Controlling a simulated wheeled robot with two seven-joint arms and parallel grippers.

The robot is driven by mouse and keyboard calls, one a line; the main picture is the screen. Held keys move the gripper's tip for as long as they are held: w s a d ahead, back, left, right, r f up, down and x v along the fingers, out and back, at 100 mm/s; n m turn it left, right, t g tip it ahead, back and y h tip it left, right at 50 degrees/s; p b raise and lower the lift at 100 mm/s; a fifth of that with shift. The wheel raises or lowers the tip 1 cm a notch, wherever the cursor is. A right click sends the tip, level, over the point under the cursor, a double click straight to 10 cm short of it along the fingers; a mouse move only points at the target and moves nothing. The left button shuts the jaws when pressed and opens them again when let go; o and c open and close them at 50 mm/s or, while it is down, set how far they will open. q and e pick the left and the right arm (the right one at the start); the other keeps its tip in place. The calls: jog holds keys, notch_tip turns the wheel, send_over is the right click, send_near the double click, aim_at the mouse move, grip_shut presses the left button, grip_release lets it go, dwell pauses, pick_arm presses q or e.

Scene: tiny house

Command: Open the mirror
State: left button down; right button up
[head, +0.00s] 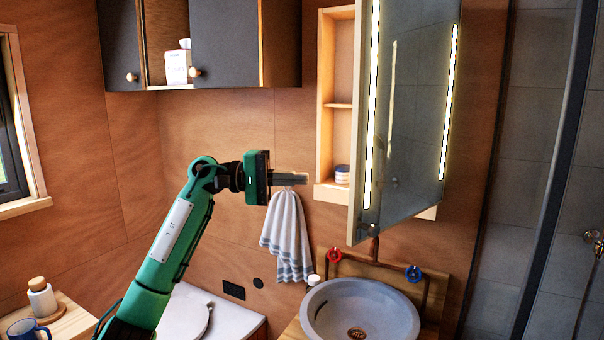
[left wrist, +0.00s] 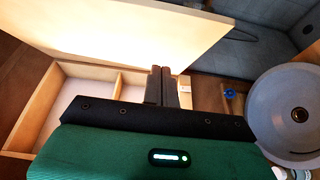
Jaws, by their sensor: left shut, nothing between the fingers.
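The mirror (head: 415,110) is a tall hinged panel with lit strips along its sides. It stands swung out from the wall, and the wooden shelf niche (head: 337,104) behind it shows at its left. My left gripper (head: 305,178) is shut and empty, left of the mirror's lower left edge, in front of the niche's lower left corner. In the left wrist view the shut fingers (left wrist: 161,86) lie between the mirror's pale bright panel (left wrist: 130,30) and the open niche (left wrist: 72,95). I cannot tell whether the fingertips touch anything. My right gripper is not in view.
A grey round basin (head: 360,305) with red and blue tap handles stands below the mirror. A striped towel (head: 288,235) hangs under my left gripper. A dark wall cabinet (head: 225,45) is at upper left. A small jar (head: 342,174) stands in the niche.

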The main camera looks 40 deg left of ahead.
pick_arm(q)
jog(key=w+d+p, duration=0.3)
jog(key=d+p, duration=0.3)
jog(key=d, duration=0.3)
jog(key=shift+w+d, duration=0.3)
jog(key=shift+d, duration=0.1)
